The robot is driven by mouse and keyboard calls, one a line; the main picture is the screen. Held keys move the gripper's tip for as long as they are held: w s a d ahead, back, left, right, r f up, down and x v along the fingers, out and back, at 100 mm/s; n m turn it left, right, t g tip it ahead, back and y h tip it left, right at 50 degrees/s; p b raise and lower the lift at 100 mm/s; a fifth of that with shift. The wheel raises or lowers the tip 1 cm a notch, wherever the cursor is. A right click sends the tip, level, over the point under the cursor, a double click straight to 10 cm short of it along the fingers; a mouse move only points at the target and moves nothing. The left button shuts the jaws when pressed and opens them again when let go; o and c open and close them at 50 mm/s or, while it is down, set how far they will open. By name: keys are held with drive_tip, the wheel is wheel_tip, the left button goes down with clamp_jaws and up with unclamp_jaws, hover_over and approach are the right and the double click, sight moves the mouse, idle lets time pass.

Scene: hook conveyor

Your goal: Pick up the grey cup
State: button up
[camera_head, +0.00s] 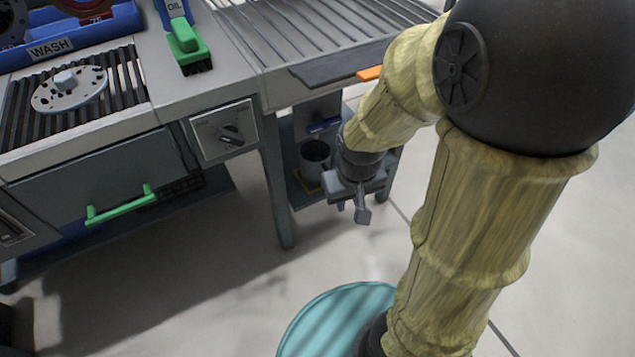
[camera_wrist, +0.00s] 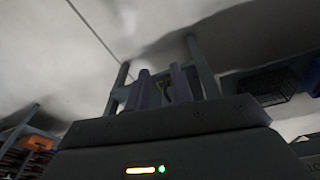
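The grey cup (camera_head: 316,152) stands upright on the low shelf under the right part of the bench, dark inside. My gripper (camera_head: 352,207) is to the right of the cup and nearer the camera, with its fingers pointing down. In the wrist view its two fingers (camera_wrist: 162,88) stand apart with a gap between them, so it is open and empty. I cannot make out the cup in the wrist view; a small yellow mark shows between the fingers.
Bench legs (camera_head: 277,190) stand left of the shelf (camera_head: 303,190), and the bench top (camera_head: 262,70) overhangs it. A blue-handled item (camera_head: 323,126) is above the cup. A green drawer handle (camera_head: 122,205) juts out at left.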

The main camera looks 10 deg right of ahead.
sight(319, 169)
drive_tip(key=w+a+f+n+g+h+b, duration=0.2)
drive_tip(key=f+n+h, duration=0.25)
drive_tip(key=f, duration=0.45)
drive_tip(key=w+a+f+n+g+h+b, duration=0.1)
drive_tip(key=w+f+n+g+h+b, duration=0.15)
drive_tip(key=f+n, duration=0.45)
drive_tip(key=w+a+f+n+t+h, duration=0.5)
drive_tip(key=w+a+n+t+h, duration=0.3)
drive_tip(key=a+n+t, duration=0.2)
drive_tip(key=shift+f+n+t+h+p, duration=0.15)
drive_tip(key=shift+n+t+h+p, duration=0.25)
drive_tip(key=shift+t, duration=0.35)
drive_tip(key=shift+w+d, duration=0.1)
drive_tip(key=shift+d, duration=0.05)
drive_tip(key=b+x, duration=0.5)
drive_tip(key=x, duration=0.6)
drive_tip(key=shift+d, duration=0.2)
drive_tip(key=shift+w+f, duration=0.1)
drive_tip(key=shift+f, duration=0.05)
